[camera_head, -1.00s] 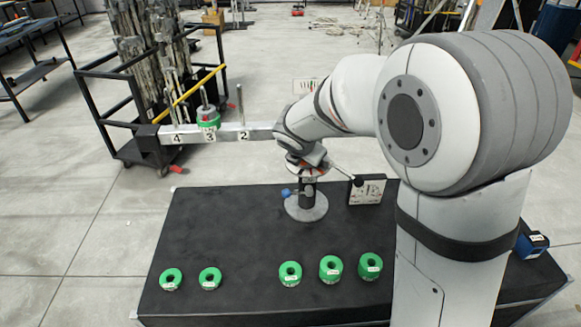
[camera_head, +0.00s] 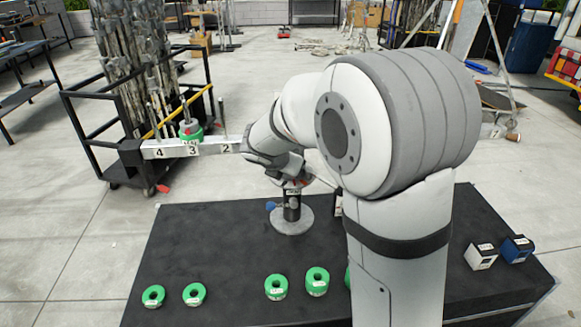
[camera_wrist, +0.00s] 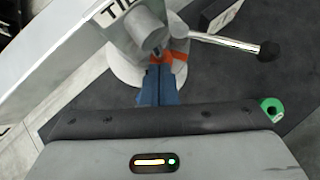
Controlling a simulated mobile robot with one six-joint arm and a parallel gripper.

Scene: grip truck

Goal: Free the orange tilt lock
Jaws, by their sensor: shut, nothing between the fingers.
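The orange tilt lock (camera_wrist: 172,57) shows in the wrist view as an orange piece low on the stand's head, below a grey round end. My gripper (camera_wrist: 158,68) has its blue fingers shut, with the tips at or just in front of the orange piece; I cannot tell whether they touch it. Nothing shows between the fingers. A metal lever with a black ball end (camera_wrist: 269,50) reaches right from the stand. In the head view the stand (camera_head: 293,220) carries a pale numbered beam (camera_head: 170,149), and my arm hides the gripper and most of the lock.
Green rings (camera_head: 153,296) lie along the table's front, and another green ring (camera_head: 191,132) sits on a beam peg. A white box (camera_head: 481,257) and a blue box (camera_head: 516,248) stand at the right. A black cart (camera_head: 75,120) stands behind the beam.

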